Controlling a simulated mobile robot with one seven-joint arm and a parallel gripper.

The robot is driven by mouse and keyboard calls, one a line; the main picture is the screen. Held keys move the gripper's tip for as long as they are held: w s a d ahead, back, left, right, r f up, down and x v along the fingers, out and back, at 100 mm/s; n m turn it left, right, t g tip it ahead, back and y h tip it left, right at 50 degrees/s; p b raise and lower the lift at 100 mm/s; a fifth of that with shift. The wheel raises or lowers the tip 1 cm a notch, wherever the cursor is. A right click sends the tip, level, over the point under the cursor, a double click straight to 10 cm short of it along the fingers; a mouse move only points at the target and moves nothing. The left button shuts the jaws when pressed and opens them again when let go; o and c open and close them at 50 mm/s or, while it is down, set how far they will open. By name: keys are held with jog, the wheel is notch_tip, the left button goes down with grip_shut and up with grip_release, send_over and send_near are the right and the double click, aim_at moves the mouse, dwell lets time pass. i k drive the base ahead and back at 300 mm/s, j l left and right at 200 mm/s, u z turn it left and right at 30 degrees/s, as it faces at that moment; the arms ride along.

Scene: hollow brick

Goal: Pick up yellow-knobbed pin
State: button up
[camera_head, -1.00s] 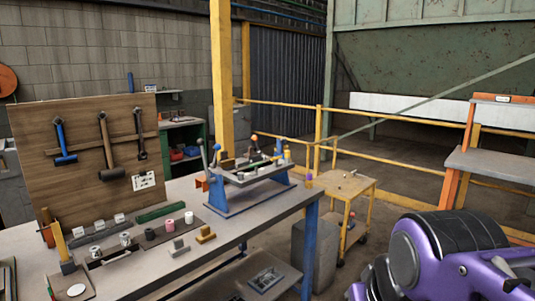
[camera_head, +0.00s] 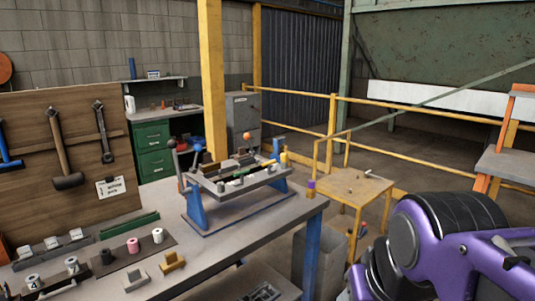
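A small yellow upright piece (camera_head: 284,158) shows at the right end of the blue-framed fixture (camera_head: 202,218) on the workbench. It may be the yellow-knobbed pin, but it is too small to tell. A small purple piece with a yellowish part (camera_head: 311,187) stands at the bench's far right corner. My purple arm fills the lower right of the view, apart from the bench. My gripper is out of view.
A hammer board (camera_head: 90,200) stands at left. A yellow cart (camera_head: 350,190), a grey bin (camera_head: 318,262) and railings lie beyond.

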aim_at(283, 155)
jog(key=i+l+u, duration=0.25)
jog(key=i+l, duration=1.15)
